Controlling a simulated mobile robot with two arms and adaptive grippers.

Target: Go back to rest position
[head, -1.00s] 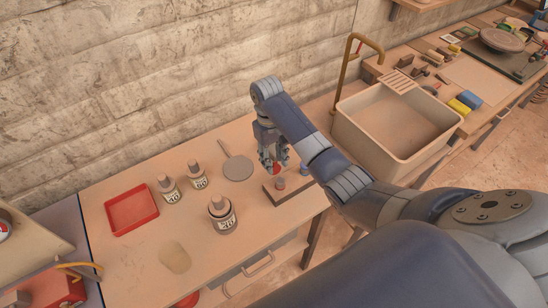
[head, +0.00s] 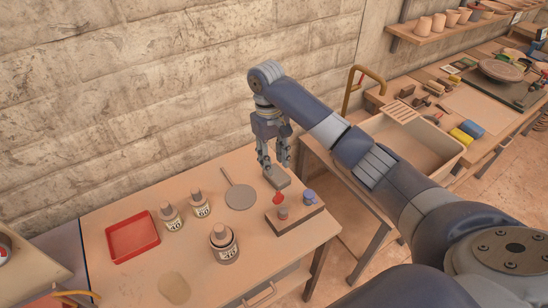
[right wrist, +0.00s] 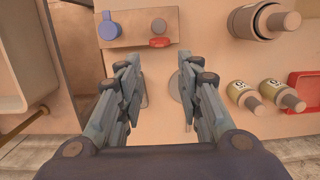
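My right gripper (head: 273,163) hangs fingers down over the back right of the wooden table, above a small grey block (head: 277,177). In the right wrist view, the two fingers of my right gripper (right wrist: 158,75) stand apart with nothing held between them. The grey block is partly hidden behind a finger there. A grey round paddle (head: 240,196) lies to the left of the gripper. A wooden block (head: 296,219) with a red knob and a blue knob sits in front of the gripper. My left gripper is in neither current view.
The table also holds several labelled containers, including a larger one (head: 223,245), and a red tray (head: 132,236) at left. A sink (head: 440,160) with a brass tap stands right, partly behind my right arm. The brick wall rises behind.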

